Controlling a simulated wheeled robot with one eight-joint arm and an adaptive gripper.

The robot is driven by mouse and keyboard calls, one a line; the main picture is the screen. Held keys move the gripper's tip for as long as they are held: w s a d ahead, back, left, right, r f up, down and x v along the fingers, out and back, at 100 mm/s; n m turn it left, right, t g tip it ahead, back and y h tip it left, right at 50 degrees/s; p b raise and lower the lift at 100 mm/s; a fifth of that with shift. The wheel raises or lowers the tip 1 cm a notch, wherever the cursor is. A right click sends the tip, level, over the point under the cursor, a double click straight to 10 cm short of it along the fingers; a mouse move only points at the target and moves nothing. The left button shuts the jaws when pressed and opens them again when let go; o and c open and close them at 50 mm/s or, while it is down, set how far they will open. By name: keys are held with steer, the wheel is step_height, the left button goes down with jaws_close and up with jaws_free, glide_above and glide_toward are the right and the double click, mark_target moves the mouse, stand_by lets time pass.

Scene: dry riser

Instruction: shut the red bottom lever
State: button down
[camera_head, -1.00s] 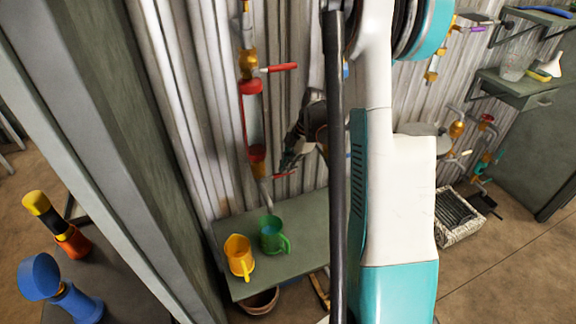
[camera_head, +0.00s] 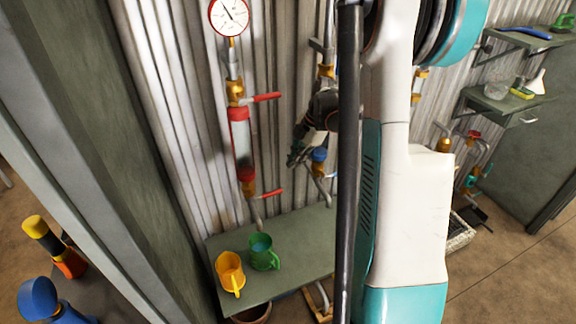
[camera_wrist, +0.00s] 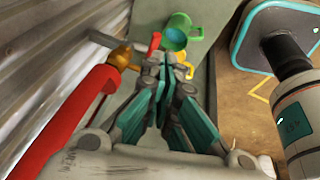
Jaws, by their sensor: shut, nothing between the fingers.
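The red bottom lever (camera_head: 271,194) sticks out to the right from the brass valve (camera_head: 249,188) under the red-ended sight tube (camera_head: 241,145). In the wrist view the lever (camera_wrist: 154,42) is just beyond my fingertips, beside its brass valve (camera_wrist: 120,57). My gripper (camera_head: 292,160) is above and to the right of the lever in the head view, apart from it. In the wrist view my gripper (camera_wrist: 166,64) is shut and empty. Whether the fingertips touch the lever is hard to tell there, as they overlap its lower end.
A red upper lever (camera_head: 266,97) points right above the tube, under a gauge (camera_head: 229,16). A blue-topped valve (camera_head: 318,155) is close to my gripper. Below, a yellow mug (camera_head: 230,272) and green mug (camera_head: 263,252) stand on a bench (camera_head: 300,240). A grey post stands left.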

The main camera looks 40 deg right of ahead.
mark_target(270, 194)
steer(key=w+a+r+m+h+b, duration=0.15)
steer(key=a+h, duration=0.25)
steer(key=a, duration=0.5)
steer(key=b+x, duration=0.5)
steer(key=x, duration=0.8)
steer(key=shift+w+a+f, duration=0.1)
steer(key=shift+w, duration=0.1)
steer(key=shift+f+b, duration=0.45)
steer(key=shift+f, duration=0.15)
steer(key=shift+s, duration=0.15)
